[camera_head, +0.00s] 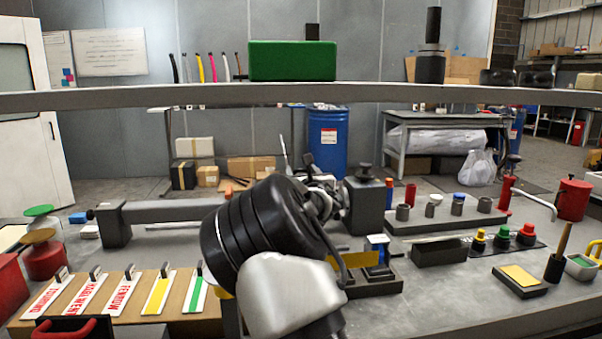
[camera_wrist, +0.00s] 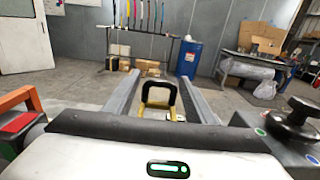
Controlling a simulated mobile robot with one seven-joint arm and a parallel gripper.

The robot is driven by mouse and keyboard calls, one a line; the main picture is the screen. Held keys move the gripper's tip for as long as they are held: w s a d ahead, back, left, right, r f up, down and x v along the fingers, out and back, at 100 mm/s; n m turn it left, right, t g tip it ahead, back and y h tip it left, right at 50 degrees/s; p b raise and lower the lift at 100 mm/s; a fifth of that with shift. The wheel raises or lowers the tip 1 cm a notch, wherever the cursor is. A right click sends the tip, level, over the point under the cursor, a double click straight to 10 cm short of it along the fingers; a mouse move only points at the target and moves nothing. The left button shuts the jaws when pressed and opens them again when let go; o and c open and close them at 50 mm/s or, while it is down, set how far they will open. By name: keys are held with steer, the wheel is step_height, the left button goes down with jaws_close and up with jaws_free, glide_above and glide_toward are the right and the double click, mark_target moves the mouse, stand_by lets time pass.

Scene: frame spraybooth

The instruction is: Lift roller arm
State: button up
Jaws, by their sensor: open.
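I cannot tell for certain which part is the roller arm. A long grey bar (camera_head: 170,211) lies across the back of the bench, between a dark end post and a grey block (camera_head: 362,207) with a black knob. In the wrist view, a black arched handle with yellow legs (camera_wrist: 158,91) shows between the two spread grey fingers of my gripper (camera_wrist: 160,80). My gripper is open, and I see no contact with the handle. In the head view my own dark arm hides much of the gripper and the bar's right part.
The knobbed block (camera_wrist: 293,125) is close on the wrist view's right. Labelled strips (camera_head: 90,292) lie front left. Dark trays (camera_head: 440,251), bottles and a red can (camera_head: 573,198) crowd the right. A grey rail (camera_head: 200,97) crosses above the bench. A blue barrel (camera_head: 328,140) stands behind.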

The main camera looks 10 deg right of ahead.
steer(key=shift+w, duration=0.6)
steer(key=c, duration=1.2)
